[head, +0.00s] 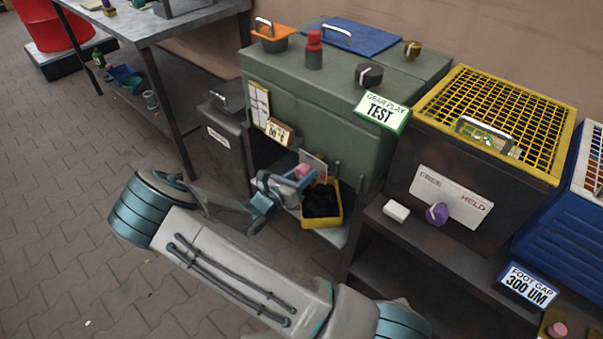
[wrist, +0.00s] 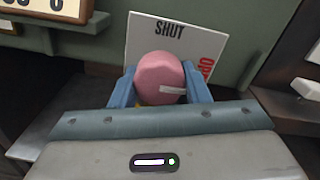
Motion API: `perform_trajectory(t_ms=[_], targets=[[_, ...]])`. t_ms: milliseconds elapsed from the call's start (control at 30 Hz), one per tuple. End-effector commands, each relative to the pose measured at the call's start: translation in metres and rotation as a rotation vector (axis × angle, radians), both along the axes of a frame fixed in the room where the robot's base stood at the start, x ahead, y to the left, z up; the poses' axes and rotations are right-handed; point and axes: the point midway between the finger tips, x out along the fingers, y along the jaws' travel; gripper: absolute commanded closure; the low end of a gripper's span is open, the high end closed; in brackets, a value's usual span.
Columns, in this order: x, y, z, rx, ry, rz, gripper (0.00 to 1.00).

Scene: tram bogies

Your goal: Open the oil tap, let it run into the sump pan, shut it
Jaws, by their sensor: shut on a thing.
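The oil tap's pink knob (wrist: 158,75) stands in front of a white plate (wrist: 140,40) marked SHUT at the top and OPEN, partly hidden, at the right. A pale mark on the knob points right, towards the OPEN side. My gripper (wrist: 160,92) is shut on the knob, with blue fingers on either side. In the head view the pink knob (head: 302,170) shows at my gripper on the green tank's front. The yellow sump pan (head: 338,214) sits below on a shelf, dark inside. The spout and any oil stream are hidden.
A dark bin (head: 225,140) and a workbench (head: 150,25) stand left.

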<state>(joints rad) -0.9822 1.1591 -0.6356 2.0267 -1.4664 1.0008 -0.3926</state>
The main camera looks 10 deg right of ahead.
Motion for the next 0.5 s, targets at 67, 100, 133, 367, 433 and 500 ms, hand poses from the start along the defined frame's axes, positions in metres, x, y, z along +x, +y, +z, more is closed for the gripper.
perform_trajectory(t_ms=[67, 100, 133, 367, 433, 500], targets=[[-0.0009, -0.001, 0.0026, -0.02, 0.03, -0.002, 0.81], [-0.0008, -0.0013, 0.0034, -0.033, 0.046, -0.002, 0.81], [-0.0008, -0.0014, 0.0039, -0.044, 0.061, -0.002, 0.81], [-0.0015, -0.0024, 0.0051, -0.152, 0.212, -0.004, 0.81], [-0.0017, -0.0027, 0.0054, -0.192, 0.266, -0.005, 0.81], [-0.0018, -0.0028, 0.0048, -0.23, 0.321, -0.004, 0.81]])
